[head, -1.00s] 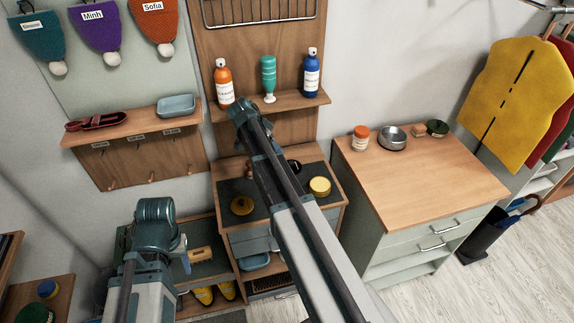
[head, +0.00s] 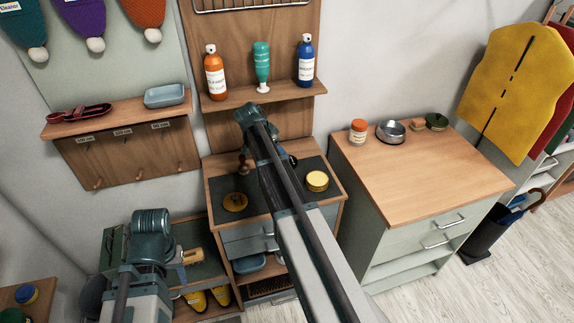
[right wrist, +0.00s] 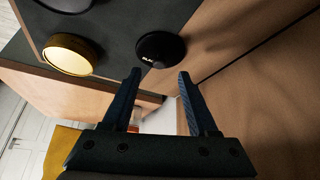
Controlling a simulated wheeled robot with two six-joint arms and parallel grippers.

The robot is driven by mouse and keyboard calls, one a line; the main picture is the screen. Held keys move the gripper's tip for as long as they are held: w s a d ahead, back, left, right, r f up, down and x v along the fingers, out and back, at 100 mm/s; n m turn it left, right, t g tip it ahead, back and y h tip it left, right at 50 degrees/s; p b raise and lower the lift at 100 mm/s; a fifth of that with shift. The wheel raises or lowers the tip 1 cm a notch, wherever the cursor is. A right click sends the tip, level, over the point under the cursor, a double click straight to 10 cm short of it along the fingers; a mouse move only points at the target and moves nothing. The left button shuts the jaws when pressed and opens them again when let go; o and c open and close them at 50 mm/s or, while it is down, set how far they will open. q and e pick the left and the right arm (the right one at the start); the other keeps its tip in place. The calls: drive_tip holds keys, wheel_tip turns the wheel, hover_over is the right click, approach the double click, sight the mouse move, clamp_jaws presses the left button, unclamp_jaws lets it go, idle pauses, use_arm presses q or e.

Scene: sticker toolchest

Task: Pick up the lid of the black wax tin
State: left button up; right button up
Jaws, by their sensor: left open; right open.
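The black wax tin (right wrist: 160,48), a round black tin with white lettering on its top, stands on the dark work surface in the right wrist view, close to the wood panel. I cannot tell its lid apart from its body. My right gripper (right wrist: 160,85) is open and empty; its fingertips point toward the tin, which lies just beyond the gap, apart from them.
A yellow tin (head: 317,180) is right of my right arm and also shows in the right wrist view (right wrist: 70,55). Bottles stand on the shelf (head: 265,96) above. A wooden-topped cabinet (head: 410,175) is at the right.

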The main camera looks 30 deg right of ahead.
drive_tip(key=b+x, duration=0.4)
drive_tip(key=x, duration=0.1)
drive_tip(key=shift+d+f, duration=0.1)
drive_tip(key=shift+d, duration=0.05)
drive_tip(key=shift+c, duration=0.2)
clamp_jaws()
